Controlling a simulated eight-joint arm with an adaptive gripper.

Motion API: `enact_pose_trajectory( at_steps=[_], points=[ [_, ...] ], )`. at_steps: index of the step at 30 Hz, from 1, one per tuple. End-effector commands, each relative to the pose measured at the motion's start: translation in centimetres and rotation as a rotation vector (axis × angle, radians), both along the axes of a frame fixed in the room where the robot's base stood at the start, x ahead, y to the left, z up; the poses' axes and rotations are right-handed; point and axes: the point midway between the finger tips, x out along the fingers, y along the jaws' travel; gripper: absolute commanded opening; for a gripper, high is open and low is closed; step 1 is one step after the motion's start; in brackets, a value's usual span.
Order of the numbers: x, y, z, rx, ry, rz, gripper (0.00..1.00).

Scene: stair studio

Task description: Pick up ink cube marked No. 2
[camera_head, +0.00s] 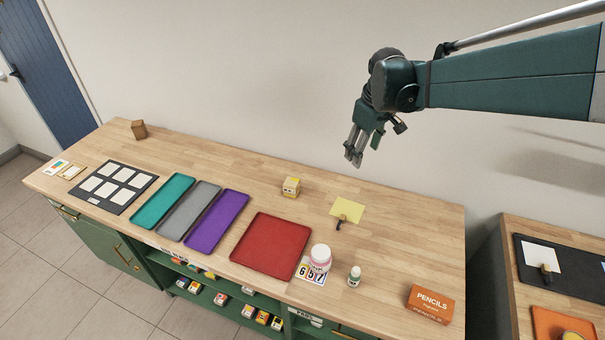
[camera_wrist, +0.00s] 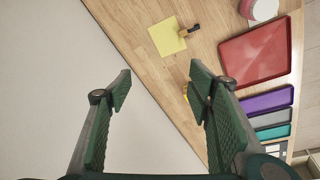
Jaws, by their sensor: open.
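A small pale cube with yellow on top and dark marks on its front (camera_head: 291,187) sits on the wooden counter behind the red tray; its marking is too small to read. A plain brown cube (camera_head: 139,129) sits at the counter's far left end. Several small boxes or cubes with coloured faces (camera_head: 221,299) stand on the shelf below; I cannot tell which thing bears No. 2. My gripper (camera_head: 362,150) is open and empty, high above the counter's back edge, right of the pale cube. In the wrist view my open fingers (camera_wrist: 163,82) show, the right one partly hiding a yellowish thing.
A yellow sheet (camera_head: 346,210) with a dark-handled tool lies on the counter. Red (camera_head: 272,246), purple (camera_head: 216,222), grey (camera_head: 189,211) and teal (camera_head: 163,201) trays lie left. A white jar (camera_head: 320,258), small bottle (camera_head: 355,276) and pencil box (camera_head: 431,304) stand in front.

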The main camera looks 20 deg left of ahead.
Motion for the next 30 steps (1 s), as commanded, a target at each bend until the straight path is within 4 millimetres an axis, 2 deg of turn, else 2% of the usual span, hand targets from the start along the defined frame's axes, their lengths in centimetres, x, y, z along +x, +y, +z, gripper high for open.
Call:
enact_pose_trajectory(
  at_steps=[1,15,30],
  points=[
    [0.5,1.2,-0.7,-0.006,0.007,0.021,0.51],
    [3.8,10.7,-7.3,-0.060,0.067,0.224,0.51],
    [5.0,20.9,-16.3,-0.116,0.133,0.443,0.51]
  ],
)
